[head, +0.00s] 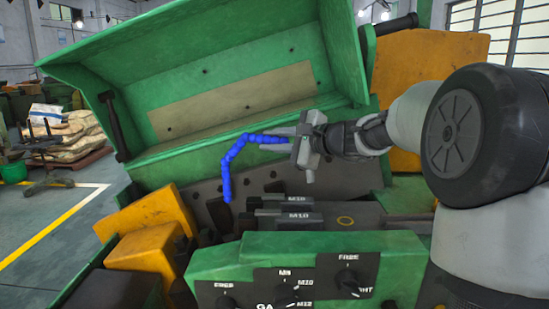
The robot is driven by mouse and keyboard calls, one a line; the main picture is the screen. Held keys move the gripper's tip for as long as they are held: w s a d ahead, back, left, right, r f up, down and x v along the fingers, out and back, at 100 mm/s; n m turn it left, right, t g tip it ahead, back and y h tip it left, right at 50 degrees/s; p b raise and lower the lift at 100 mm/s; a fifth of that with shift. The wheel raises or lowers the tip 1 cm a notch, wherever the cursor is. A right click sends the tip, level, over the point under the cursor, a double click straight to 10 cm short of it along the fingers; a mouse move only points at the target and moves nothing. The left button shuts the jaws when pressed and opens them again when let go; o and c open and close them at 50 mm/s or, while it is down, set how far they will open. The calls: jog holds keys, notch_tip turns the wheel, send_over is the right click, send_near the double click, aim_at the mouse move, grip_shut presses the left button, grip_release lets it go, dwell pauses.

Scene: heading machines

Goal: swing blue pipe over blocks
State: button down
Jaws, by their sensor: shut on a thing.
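The blue pipe (229,165) is a segmented, bent hose. It runs left from my gripper (284,138), then bends and hangs down to the left. Its lower tip is above or near the dark machine bed, left of the blocks. My gripper is shut on the pipe's upper right part, in front of the green hood.
The open green hood (217,140) stands behind the gripper. A green control panel (300,250) with black knobs is in front. Yellow blocks (150,215) stand at the left, and a yellow housing (425,65) is at the right. Sacks (80,135) lie at far left.

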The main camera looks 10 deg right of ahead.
jog(key=shift+s+a+f+m+t+h+b, duration=0.1)
jog(key=shift+s+a+m+t+h+b, duration=0.5)
jog(key=shift+b, duration=0.45)
jog(key=shift+d, duration=0.15)
jog(key=c, duration=1.6)
grip_release()
jog(key=shift+s, duration=0.1)
